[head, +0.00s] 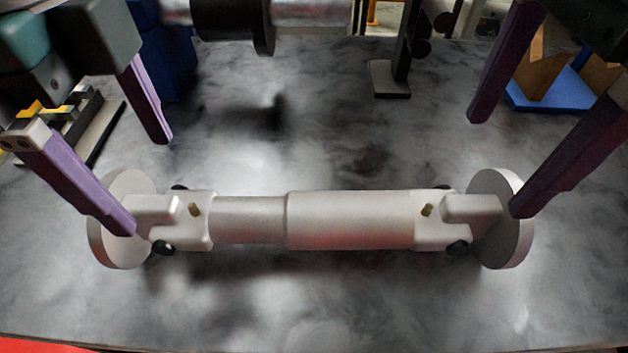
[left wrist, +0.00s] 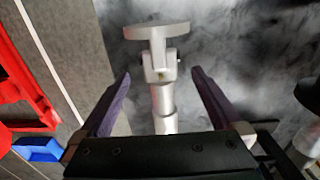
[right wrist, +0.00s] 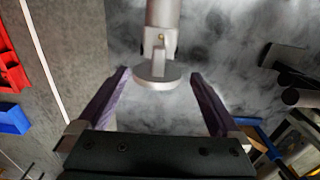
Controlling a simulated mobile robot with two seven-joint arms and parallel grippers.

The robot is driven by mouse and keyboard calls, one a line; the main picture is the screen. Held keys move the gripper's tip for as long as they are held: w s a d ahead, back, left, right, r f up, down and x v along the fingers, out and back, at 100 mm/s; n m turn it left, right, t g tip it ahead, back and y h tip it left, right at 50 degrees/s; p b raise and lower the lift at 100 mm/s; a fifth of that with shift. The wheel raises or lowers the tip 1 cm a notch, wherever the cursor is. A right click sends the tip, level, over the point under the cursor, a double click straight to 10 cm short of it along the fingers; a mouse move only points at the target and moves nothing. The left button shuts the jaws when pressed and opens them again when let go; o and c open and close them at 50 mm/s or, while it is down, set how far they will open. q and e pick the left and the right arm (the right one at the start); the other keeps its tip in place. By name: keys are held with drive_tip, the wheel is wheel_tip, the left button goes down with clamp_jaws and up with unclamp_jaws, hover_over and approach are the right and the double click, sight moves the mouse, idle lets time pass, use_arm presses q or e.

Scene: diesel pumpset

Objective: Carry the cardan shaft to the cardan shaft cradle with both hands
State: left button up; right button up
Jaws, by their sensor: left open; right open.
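The cardan shaft (head: 350,220) is a silver bar with a joint and a round flange at each end. It lies crosswise near the table's front in the head view. My left gripper (head: 146,186) is open, its fingers above and around the shaft's left end; the shaft also shows between them in the left wrist view (left wrist: 163,98). My right gripper (head: 498,166) is open near the right flange, which shows between its fingers in the right wrist view (right wrist: 158,78). A blue base with tan V-shaped blocks (head: 560,95) stands at the right; I cannot tell if it is the cradle.
The grey mottled table (head: 330,310) is clear around the shaft. A black and silver cylindrical part (head: 235,18) and a dark stand (head: 390,80) are at the back. A rail-like fixture with yellow parts (head: 100,120) lies at the left. Red bins (left wrist: 20,85) show beyond the table.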

sight(464, 202)
drive_tip(key=shift+s, duration=0.1)
use_arm(q)
drive_tip(key=shift+s+f, duration=0.1)
drive_tip(key=shift+f, duration=0.35)
use_arm(e)
drive_tip(key=shift+f, duration=0.4)
use_arm(q)
wheel_tip(464, 202, down, 9)
drive_tip(key=shift+f, duration=0.1)
use_arm(e)
wheel_tip(464, 202, down, 9)
drive_tip(key=shift+a+f, duration=0.1)
use_arm(q)
clamp_jaws()
use_arm(e)
clamp_jaws()
use_arm(q)
drive_tip(key=shift+r, duration=0.2)
use_arm(e)
drive_tip(key=shift+r, duration=0.2)
